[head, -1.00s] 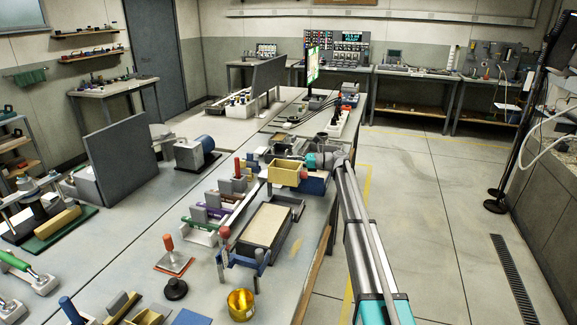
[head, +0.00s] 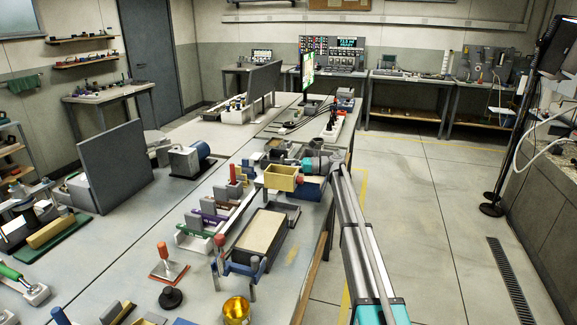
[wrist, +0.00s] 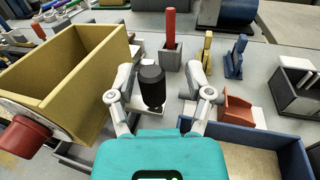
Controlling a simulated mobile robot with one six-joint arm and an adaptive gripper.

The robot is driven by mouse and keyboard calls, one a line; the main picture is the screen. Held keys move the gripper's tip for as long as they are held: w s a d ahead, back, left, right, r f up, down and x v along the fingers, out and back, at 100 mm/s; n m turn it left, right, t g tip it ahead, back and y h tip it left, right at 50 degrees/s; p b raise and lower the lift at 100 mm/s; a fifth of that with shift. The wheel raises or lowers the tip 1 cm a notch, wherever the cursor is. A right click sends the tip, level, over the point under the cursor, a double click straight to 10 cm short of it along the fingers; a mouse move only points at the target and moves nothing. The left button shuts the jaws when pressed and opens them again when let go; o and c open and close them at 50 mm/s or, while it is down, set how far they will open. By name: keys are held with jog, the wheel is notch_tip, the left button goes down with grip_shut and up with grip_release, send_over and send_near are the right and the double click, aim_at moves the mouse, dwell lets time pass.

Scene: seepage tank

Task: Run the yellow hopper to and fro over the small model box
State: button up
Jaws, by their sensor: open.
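The yellow hopper (head: 281,177) is an open-topped box on the bench, close to my gripper (head: 312,166). In the wrist view, the hopper (wrist: 85,72) fills the left side, with a red knob (wrist: 25,143) on its near face. My gripper (wrist: 159,80) is open, its fingers on either side of a dark upright knob (wrist: 152,88); contact cannot be told. A blue-walled box (wrist: 255,132) with a sand-coloured inside, possibly the small model box, lies at the lower right. In the head view, a blue box (head: 312,188) shows beside the hopper, partly hidden.
A long dark tray (head: 262,232) with a pale filling lies in front of the hopper. Coloured holders (head: 205,215) stand to its left. A red peg (wrist: 171,25) stands behind my gripper in the wrist view. The bench edge and open floor are to the right.

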jog(key=shift+s+d, duration=0.1)
jog(key=d, duration=1.1)
jog(key=shift+s+d, duration=0.35)
jog(key=shift+s, duration=0.05)
